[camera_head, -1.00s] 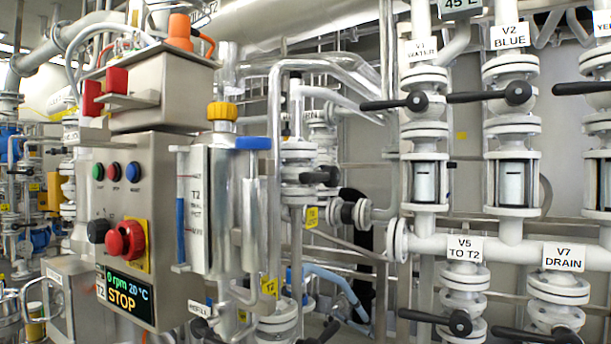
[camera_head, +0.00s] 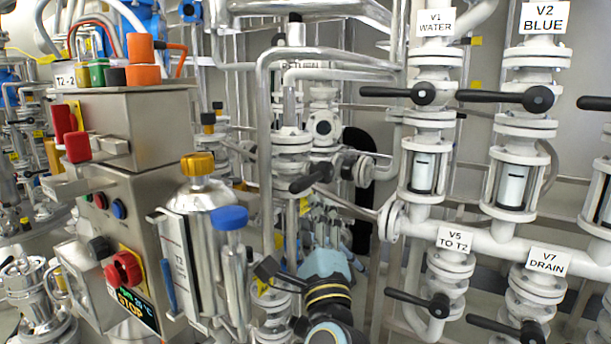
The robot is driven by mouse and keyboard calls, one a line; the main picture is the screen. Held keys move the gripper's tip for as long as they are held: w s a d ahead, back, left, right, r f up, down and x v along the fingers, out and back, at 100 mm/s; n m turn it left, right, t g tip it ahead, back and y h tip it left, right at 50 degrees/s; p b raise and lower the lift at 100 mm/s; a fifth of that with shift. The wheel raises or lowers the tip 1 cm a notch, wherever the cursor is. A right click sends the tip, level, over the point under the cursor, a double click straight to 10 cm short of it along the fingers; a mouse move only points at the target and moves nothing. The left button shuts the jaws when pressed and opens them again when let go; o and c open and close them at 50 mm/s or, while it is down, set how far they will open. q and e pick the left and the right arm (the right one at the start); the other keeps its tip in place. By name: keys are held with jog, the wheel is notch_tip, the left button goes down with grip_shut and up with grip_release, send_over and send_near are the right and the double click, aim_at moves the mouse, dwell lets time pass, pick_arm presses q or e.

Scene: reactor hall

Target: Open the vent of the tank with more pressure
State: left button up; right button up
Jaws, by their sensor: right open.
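A steel tank (camera_head: 205,200) labelled T2 stands left of centre, with a level strip on its front. A yellow cap (camera_head: 197,164) sits on top of it, and a blue cap (camera_head: 229,217) tops the thinner steel column beside it. I cannot tell which part is a vent, and I make out no pressure reading. My right gripper (camera_head: 279,294) is at the lower centre, its dark fingers apart and pointing left towards the tank's lower right side. Nothing shows between them; contact with the pipework behind cannot be told. My left gripper is not in view.
A steel control box (camera_head: 110,215) with a red knob (camera_head: 124,269) and a STOP display stands left of the tank. Black-handled valves V1 (camera_head: 423,93), V2 (camera_head: 538,98), V5 (camera_head: 438,305) and V7 (camera_head: 532,332) fill the right. Pipes crowd the middle.

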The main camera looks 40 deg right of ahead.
aim_at(306, 183)
jog(key=p+x, duration=0.2)
jog(key=x, duration=0.7)
jog(key=shift+w+d+r+p, duration=0.1)
jog(key=shift+w+d+p, duration=0.05)
jog(key=shift+w+p, duration=0.15)
jog(key=shift+c, duration=0.4)
grip_shut()
